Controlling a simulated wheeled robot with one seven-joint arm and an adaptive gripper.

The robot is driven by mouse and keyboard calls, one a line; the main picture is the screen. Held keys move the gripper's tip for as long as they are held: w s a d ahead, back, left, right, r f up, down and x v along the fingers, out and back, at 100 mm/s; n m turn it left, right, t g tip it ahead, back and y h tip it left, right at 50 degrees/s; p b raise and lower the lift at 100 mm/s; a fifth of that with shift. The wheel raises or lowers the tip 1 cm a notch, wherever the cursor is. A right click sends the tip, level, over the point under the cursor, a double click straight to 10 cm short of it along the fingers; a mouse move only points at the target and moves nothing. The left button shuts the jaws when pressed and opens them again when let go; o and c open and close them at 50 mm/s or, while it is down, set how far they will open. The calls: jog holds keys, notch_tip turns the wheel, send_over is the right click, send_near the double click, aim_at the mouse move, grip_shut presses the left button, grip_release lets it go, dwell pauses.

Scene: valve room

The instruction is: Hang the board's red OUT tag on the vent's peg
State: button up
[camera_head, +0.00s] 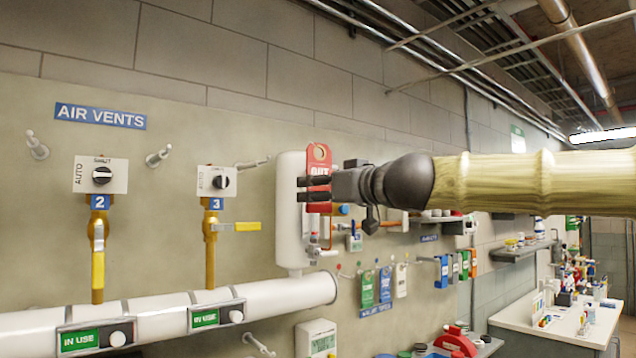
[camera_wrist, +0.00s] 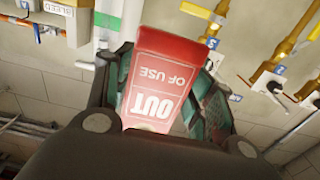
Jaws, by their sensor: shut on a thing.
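My gripper (camera_head: 315,189) is shut on the red OUT tag (camera_head: 319,154), held upright in front of a white vertical tank, with its holed top above the fingers. In the wrist view the tag (camera_wrist: 158,80) reads OUT OF USE upside down between the dark fingers. Under the AIR VENTS sign, vents 2 (camera_head: 102,176) and 3 (camera_head: 216,181) have yellow-handled valves. Pale wall pegs stand left of vent 2 (camera_head: 37,146), between the vents (camera_head: 158,156) and right of vent 3 (camera_head: 253,162); all look bare. The tag is right of these pegs, apart from them.
A white pipe (camera_head: 160,318) with green IN USE plates (camera_head: 80,340) runs below the vents. The tag board's blue label (camera_head: 375,311) sits below hanging green and white tags (camera_head: 367,289). A cluttered white bench (camera_head: 560,325) is at right. The wall before the vents is clear.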

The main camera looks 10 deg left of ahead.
jog(key=shift+s+a+r, duration=0.25)
jog(key=shift+s+r, duration=0.2)
jog(key=shift+r, duration=0.3)
jog(key=x, duration=0.8)
jog(key=shift+f, duration=0.1)
